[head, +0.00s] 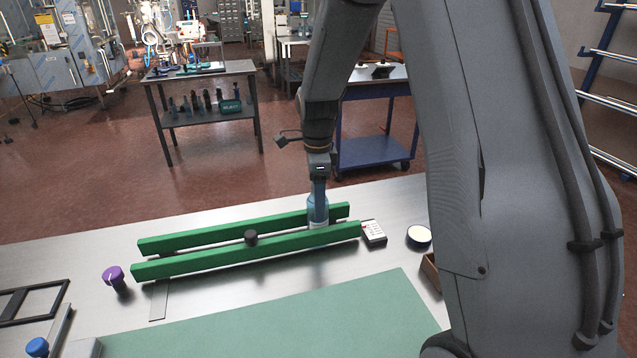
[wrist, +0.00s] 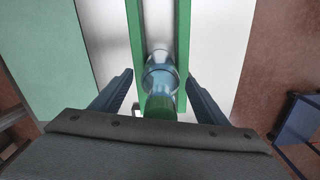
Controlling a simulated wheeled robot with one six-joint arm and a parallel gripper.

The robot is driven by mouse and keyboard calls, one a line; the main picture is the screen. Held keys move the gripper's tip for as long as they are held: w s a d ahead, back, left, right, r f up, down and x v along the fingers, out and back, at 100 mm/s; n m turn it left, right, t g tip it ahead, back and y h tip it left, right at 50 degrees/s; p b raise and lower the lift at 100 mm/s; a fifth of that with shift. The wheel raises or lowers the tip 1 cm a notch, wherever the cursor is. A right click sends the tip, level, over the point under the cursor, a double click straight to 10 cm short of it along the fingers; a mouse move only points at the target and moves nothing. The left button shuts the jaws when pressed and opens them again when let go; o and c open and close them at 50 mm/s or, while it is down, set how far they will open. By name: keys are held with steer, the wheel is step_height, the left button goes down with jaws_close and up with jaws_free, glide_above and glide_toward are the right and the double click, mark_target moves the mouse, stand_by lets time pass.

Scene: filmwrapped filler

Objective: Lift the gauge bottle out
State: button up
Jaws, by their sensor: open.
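The gauge bottle (head: 318,217), clear bluish with a pale lower part, stands between two green rails (head: 245,254) near their right end in the head view. In the wrist view the bottle (wrist: 160,78) shows from above with a green top, between the rails (wrist: 184,40). My gripper (head: 318,190) is above and around the bottle's upper part. In the wrist view its two fingers (wrist: 160,92) stand apart, one on each side of the bottle, with gaps between. The bottle's base is hidden behind the front rail.
A dark knob (head: 251,238) sits between the rails. A purple knob (head: 114,274) stands left, a small keypad device (head: 373,232) and a round white-topped dish (head: 419,236) right. A green mat (head: 270,325) covers the front. A black frame (head: 35,300) lies far left.

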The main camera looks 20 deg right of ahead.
steer(key=shift+f, duration=0.9)
steer(key=shift+c, duration=0.3)
steer(key=c, duration=1.3)
steer(key=shift+r+p, duration=0.9)
steer(key=shift+r, duration=0.15)
steer(key=shift+r+p, duration=1.75)
steer(key=shift+r, duration=1.25)
step_height(320, 180, up, 12)
steer(key=shift+f, duration=0.15)
stand_by(0.5)
